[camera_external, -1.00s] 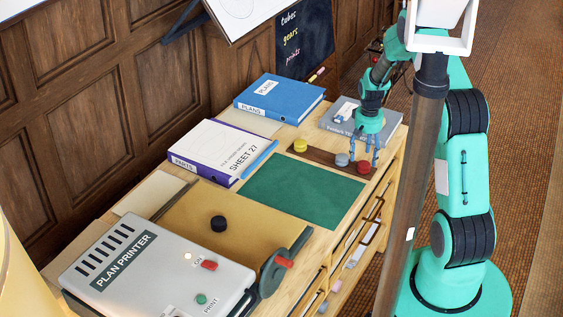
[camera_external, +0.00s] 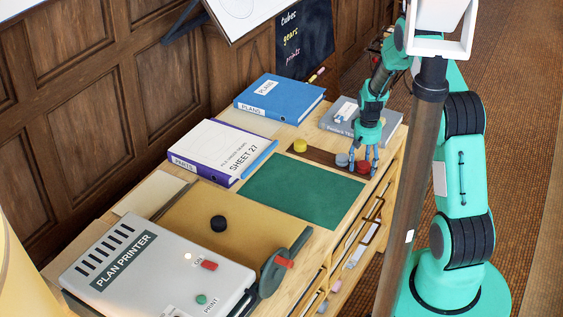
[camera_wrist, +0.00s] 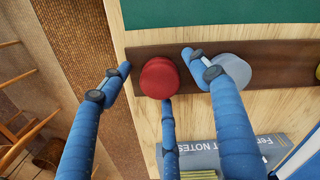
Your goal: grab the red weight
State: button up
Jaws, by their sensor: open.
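The red weight (camera_wrist: 160,78) is a round, domed piece on a dark brown strip (camera_wrist: 145,52) near the desk's right edge. It also shows in the external view (camera_external: 364,166), partly behind my fingers. My gripper (camera_external: 362,158) points down over it with its blue fingers open. In the wrist view my gripper (camera_wrist: 158,82) has one finger left of the red weight, one right of it and one below it. The right fingertip is between the red weight and the grey-blue weight (camera_wrist: 232,70). I cannot tell whether any finger touches the red weight.
A yellow weight (camera_external: 300,146) stands at the strip's far left end. A grey book (camera_external: 338,118) lies behind the strip. A green mat (camera_external: 300,190) lies in front, bare. A blue binder (camera_external: 280,98) is at the back. The desk edge is close on the right.

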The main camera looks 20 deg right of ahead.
aim_at(359, 163)
grip_shut()
jog(key=shift+r, duration=0.1)
jog(key=shift+r, duration=0.85)
notch_tip(359, 163, up, 2)
jog(key=shift+p, duration=0.3)
jog(key=s+a+r+p, duration=0.1)
jog(key=s, duration=1.5)
jog(key=shift+a, duration=0.4)
